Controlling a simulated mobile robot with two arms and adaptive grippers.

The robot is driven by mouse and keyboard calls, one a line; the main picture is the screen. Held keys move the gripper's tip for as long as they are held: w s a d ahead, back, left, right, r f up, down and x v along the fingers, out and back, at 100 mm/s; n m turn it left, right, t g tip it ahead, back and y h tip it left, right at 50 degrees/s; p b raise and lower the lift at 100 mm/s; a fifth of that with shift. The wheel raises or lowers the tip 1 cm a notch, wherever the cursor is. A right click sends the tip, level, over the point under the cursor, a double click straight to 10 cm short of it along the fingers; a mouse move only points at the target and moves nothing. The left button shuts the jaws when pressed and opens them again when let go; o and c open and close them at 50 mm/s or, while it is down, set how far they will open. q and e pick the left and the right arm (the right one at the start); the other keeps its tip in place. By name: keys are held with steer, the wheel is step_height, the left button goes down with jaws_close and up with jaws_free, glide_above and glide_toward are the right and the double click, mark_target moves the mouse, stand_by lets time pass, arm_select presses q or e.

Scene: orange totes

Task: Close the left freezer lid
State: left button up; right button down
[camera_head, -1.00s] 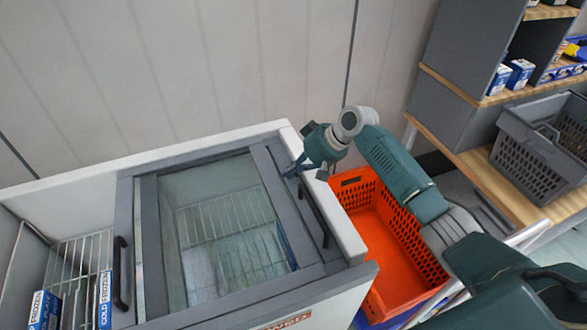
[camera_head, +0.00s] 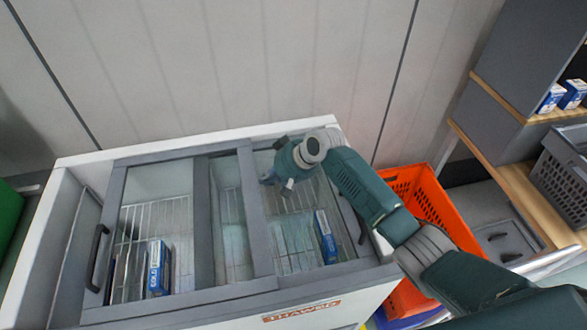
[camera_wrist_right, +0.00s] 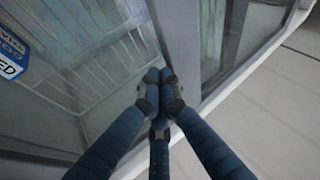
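The left freezer lid (camera_head: 115,215) is a grey-framed sliding glass lid with a dark handle (camera_head: 97,258) on its left edge. It covers most of the left side and overlaps part of the right lid (camera_head: 345,195). A narrow strip at the freezer's far left is uncovered. My right gripper (camera_head: 277,183) is over the freezer beside the left lid's right frame bar (camera_head: 255,215). In the right wrist view its fingers (camera_wrist_right: 160,88) are together with nothing between them, close to a grey frame bar; contact is unclear. My left gripper is not in view.
The white freezer (camera_head: 90,158) stands against the panelled wall. Blue-white boxes (camera_head: 157,268) lie on wire racks under the glass. An orange tote (camera_head: 440,205) stands right of the freezer, with a wooden shelf (camera_head: 520,190) and grey crate (camera_head: 565,165) beyond.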

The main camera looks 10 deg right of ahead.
mark_target(210, 191)
steer(key=a, duration=0.9)
steer(key=shift+s+a+r, duration=0.15)
steer(key=shift+s+a, duration=0.05)
steer(key=shift+a, duration=0.1)
steer(key=a, duration=0.6)
steer(key=shift+s, duration=0.1)
steer(key=shift+a, duration=0.2)
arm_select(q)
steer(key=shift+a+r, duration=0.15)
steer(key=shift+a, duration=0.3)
